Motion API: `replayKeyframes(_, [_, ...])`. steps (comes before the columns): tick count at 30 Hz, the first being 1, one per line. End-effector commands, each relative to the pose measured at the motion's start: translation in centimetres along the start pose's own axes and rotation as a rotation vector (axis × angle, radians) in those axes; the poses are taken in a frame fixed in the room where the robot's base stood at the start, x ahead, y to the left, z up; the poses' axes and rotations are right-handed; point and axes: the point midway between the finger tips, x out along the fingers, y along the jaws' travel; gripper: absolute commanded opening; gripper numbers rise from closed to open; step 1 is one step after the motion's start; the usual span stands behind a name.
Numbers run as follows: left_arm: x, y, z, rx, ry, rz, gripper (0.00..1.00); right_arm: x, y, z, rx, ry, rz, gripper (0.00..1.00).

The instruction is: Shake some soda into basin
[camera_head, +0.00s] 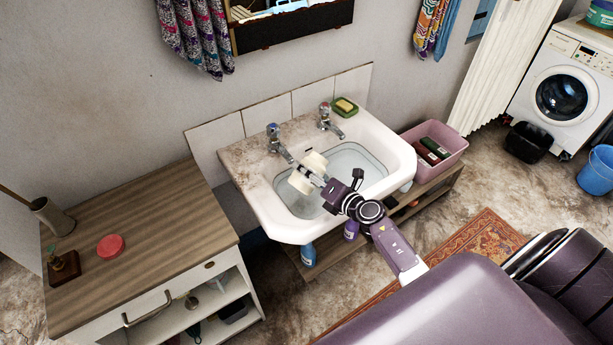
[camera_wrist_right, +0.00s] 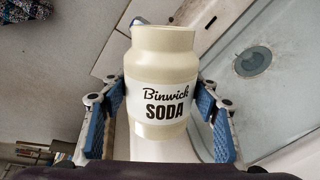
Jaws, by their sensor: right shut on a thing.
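A cream jar (camera_head: 307,172) is held over the left part of the white basin (camera_head: 268,205). In the right wrist view the jar (camera_wrist_right: 165,60) fills the middle, with a "Binwick SODA" label facing me; its opening is hidden. In the head view it looks tilted, but I cannot tell how far. My right gripper (camera_head: 316,179) is shut on the jar, with a blue-padded finger on each side in the wrist view (camera_wrist_right: 160,100). The basin looks to hold clear water, with its drain (camera_wrist_right: 253,61) at right in the wrist view. No falling powder shows. My left gripper is not in view.
Two taps (camera_head: 274,135) (camera_head: 325,112) and a green soap dish (camera_head: 345,106) stand along the basin's back. A wooden cabinet (camera_head: 150,235) is at left, with a red round thing (camera_head: 110,246) on it. A pink tub (camera_head: 452,163) is right of the basin.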

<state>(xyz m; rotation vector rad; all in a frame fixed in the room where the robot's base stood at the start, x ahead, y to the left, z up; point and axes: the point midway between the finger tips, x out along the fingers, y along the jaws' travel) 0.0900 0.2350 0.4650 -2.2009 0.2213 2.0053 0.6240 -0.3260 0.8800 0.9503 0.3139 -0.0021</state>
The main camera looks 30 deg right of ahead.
Motion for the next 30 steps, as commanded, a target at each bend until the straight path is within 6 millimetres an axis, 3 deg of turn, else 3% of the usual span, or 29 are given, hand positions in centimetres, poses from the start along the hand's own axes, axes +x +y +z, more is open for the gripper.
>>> replayKeyframes(30, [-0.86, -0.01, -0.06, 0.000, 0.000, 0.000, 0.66, 0.08, 0.03, -0.04, 0.095, 0.029, 0.003, 0.16])
